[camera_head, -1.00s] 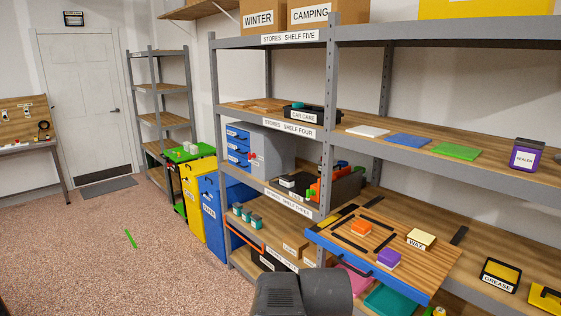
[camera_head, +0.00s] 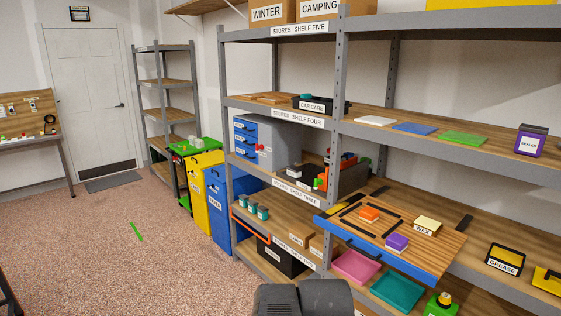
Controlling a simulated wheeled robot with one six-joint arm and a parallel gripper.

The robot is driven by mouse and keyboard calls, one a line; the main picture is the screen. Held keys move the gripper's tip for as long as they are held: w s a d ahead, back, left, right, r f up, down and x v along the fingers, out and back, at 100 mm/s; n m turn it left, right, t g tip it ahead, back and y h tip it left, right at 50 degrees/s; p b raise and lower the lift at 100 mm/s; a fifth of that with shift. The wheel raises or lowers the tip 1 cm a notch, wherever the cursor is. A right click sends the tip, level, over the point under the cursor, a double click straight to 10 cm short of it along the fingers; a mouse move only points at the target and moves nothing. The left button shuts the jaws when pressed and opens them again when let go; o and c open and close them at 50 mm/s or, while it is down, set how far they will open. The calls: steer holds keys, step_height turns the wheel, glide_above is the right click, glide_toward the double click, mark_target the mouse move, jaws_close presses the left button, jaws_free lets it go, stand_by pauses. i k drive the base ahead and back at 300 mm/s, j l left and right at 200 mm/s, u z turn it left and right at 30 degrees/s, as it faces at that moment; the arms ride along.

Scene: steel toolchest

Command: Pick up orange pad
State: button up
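The orange pad (camera_head: 369,214) is a small block lying on a wooden pull-out board (camera_head: 437,253) with a blue front edge, on the shelf unit at right. Dark strips on the board frame the area around the pad. A purple block (camera_head: 397,242) lies nearer the front edge and a cream block labelled WAX (camera_head: 427,225) lies to its right. A dark grey part of my own arm shows at the bottom centre. My gripper's fingers are not in view.
Below the board are a pink tray (camera_head: 356,266), a teal tray (camera_head: 397,292) and a green container (camera_head: 440,304). A grey upright post (camera_head: 333,150) stands left of the board. Carpet at left is mostly open, with a green strip (camera_head: 136,231) on it.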

mark_target(369, 215)
steer(key=i+j+z, duration=0.15)
steer(key=i+z, duration=0.2)
steer(key=i, duration=0.25)
steer(key=i+j+z, duration=0.35)
steer(key=i, duration=0.2)
steer(key=i+j+z, duration=0.4)
steer(key=i+j, duration=0.05)
steer(key=i, duration=0.1)
